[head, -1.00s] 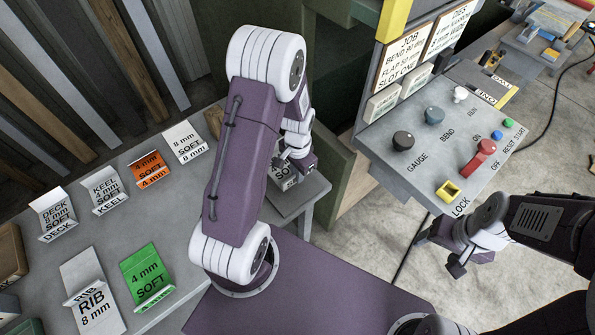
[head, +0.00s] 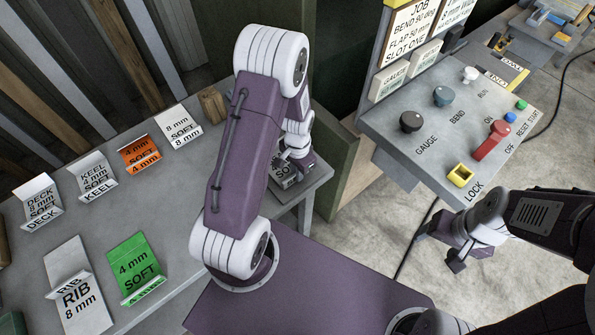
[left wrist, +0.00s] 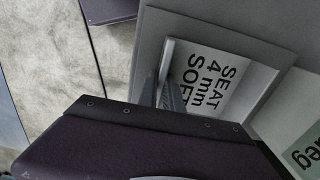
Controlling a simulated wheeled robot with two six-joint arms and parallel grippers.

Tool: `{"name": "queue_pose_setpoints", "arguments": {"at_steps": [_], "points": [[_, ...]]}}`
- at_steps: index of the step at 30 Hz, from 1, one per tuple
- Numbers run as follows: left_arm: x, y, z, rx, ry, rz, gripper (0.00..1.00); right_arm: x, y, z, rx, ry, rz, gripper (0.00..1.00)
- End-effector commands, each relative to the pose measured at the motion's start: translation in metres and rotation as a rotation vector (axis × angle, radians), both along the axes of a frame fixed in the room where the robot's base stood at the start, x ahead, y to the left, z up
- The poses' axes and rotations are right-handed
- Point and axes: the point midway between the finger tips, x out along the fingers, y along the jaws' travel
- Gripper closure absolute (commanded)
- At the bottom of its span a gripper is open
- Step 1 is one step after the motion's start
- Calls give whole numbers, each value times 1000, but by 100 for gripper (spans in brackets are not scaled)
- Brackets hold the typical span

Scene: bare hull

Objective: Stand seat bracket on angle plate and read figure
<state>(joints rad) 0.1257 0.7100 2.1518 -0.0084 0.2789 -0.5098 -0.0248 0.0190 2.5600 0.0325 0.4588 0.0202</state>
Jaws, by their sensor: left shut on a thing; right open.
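The seat bracket (head: 282,174), a grey plate with a white label reading SEAT 4 mm SOFT, is at the right end of the grey bench, partly hidden by my left arm in the head view. My left gripper (head: 303,163) is shut on it. In the left wrist view the fingers (left wrist: 162,92) close on the edge of the bracket (left wrist: 222,82) beside its label. A green label ending in "eg" (left wrist: 306,156) shows at the right edge there; I cannot tell whether it belongs to the angle plate. My right gripper (head: 448,244) is open and empty, over the floor below the console.
Labelled brackets stand on the bench: DECK (head: 40,205), KEEL (head: 96,178), orange 4 mm (head: 139,156), 8 mm SOFT (head: 178,127), RIB (head: 77,290) and green 4 mm (head: 135,268). A wood block (head: 213,104) sits behind. The console (head: 440,130) with knobs stands right.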

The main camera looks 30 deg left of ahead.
Motion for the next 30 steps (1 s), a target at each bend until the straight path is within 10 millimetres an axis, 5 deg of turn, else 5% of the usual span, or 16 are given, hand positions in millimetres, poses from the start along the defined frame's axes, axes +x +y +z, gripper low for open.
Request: {"name": "queue_pose_setpoints", "arguments": {"at_steps": [5,8,15,18,30], "points": [[0,0,1,0,-1,0,100,0,0,1,0,0,0,33],[0,0,1,0,0,0,68,0,0,1,0,0,0,33],[0,0,0,0,0,0,65,0,0,0,0,0,0,33],[0,0,0,-1,1,0,43,0,0,0,0,0,0,33],[0,0,4,0,0,0,43,0,0,4,0,0,0,33]]}}
